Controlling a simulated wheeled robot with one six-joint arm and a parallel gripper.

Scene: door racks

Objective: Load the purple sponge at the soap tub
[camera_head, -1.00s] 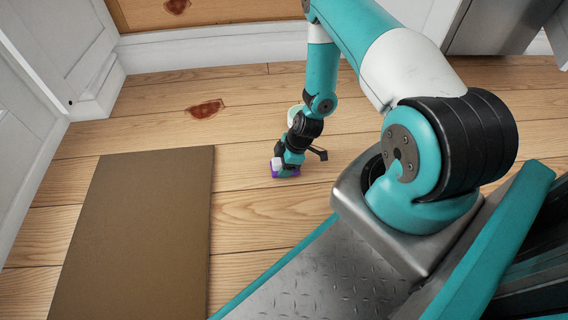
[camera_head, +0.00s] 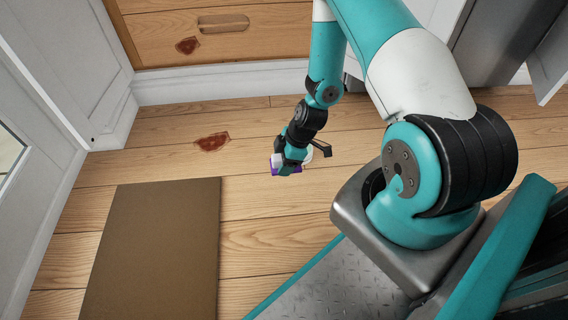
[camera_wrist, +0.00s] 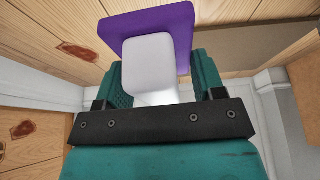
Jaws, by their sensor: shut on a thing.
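The purple sponge (camera_wrist: 185,28) is a flat pad with a white handle block (camera_wrist: 147,62). My gripper (camera_wrist: 160,88) is shut on the handle, with its teal fingers on both sides. In the head view my gripper (camera_head: 287,163) hangs low over the wooden floor, and a bit of the purple sponge (camera_head: 274,168) shows at its lower left. I cannot tell whether the sponge touches the tub or floor.
A dark red stain (camera_head: 212,141) marks the floor behind and left of the gripper. Another stain (camera_head: 188,45) is on the wooden drawer front (camera_head: 150,25). A brown mat (camera_head: 150,250) lies at the front left. A white cabinet door (camera_head: 70,65) stands at the left.

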